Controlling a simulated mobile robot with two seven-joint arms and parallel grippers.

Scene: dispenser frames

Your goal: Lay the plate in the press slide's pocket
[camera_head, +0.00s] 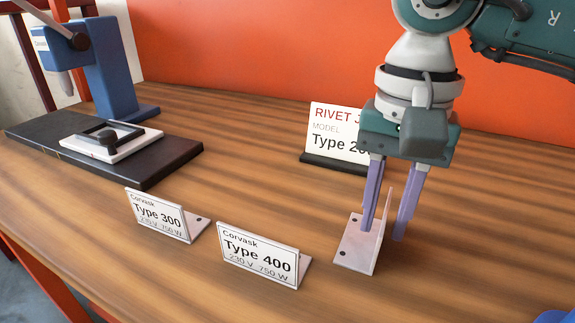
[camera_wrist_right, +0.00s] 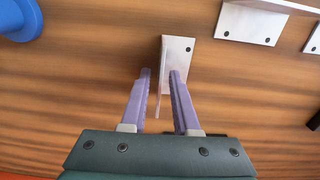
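Three bent metal plates stand on the wooden table: one labelled Type 300 (camera_head: 157,216), one labelled Type 400 (camera_head: 258,257), and a third (camera_head: 356,251) at the right with its label face hidden. My right gripper (camera_head: 383,234) points down over the third plate, one finger on each side of its upright flange. In the right wrist view the flange stands between the fingers (camera_wrist_right: 161,72) with gaps showing, so the gripper is open. The press slide (camera_head: 130,147) is white with a dark-framed pocket and black knob. My left gripper is in neither view.
A blue press (camera_head: 103,75) with a lever stands at the back left on a dark base (camera_head: 165,163). A sign reading Rivet and Type 20, partly hidden, (camera_head: 335,130) stands behind my right gripper. A blue round object (camera_head: 556,316) is at the front right. An orange wall closes the back.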

